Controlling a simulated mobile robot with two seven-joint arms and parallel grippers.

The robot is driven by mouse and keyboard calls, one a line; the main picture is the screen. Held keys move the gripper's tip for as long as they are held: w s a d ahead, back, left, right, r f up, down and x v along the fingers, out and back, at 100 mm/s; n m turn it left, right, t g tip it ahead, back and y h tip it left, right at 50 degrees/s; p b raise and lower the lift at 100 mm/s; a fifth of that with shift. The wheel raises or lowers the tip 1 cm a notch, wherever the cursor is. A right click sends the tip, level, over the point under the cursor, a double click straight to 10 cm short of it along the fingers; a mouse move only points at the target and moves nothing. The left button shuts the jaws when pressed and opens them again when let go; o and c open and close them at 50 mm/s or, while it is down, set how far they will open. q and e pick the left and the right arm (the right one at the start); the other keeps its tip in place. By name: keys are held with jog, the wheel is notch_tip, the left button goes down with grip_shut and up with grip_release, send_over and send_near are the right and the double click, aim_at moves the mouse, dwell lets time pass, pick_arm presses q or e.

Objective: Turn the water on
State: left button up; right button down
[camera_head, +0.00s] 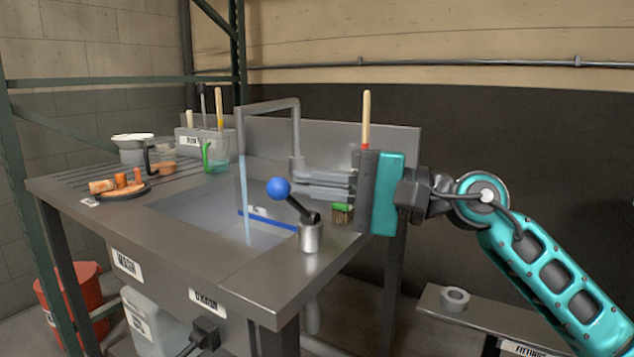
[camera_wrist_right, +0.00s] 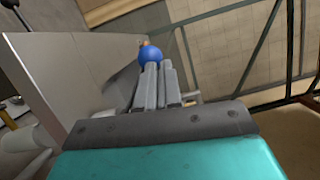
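The tap's lever has a blue ball knob (camera_head: 278,188) on a dark tilted arm, set on a short metal cylinder (camera_head: 311,237) at the sink's front right corner. The grey spout (camera_head: 268,106) arches over the sink basin (camera_head: 205,212). A pale, straight stream of water (camera_head: 243,190) shows below its end. My right gripper (camera_head: 302,184) comes in from the right, fingers together and empty, close to the right of the knob. In the right wrist view the blue knob (camera_wrist_right: 151,55) shows just beyond the fingertips (camera_wrist_right: 160,68); contact is unclear. My left gripper is out of view.
A brush (camera_head: 366,120) with a wooden handle stands behind my right gripper. A jug (camera_head: 132,149), a plate of orange pieces (camera_head: 122,190) and a green-handled cup (camera_head: 214,158) stand on the left drainboard.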

jog(key=shift+s+a+r, duration=0.1)
jog(key=shift+s+r, duration=0.05)
jog(key=v, duration=0.7)
jog(key=shift+d, duration=0.3)
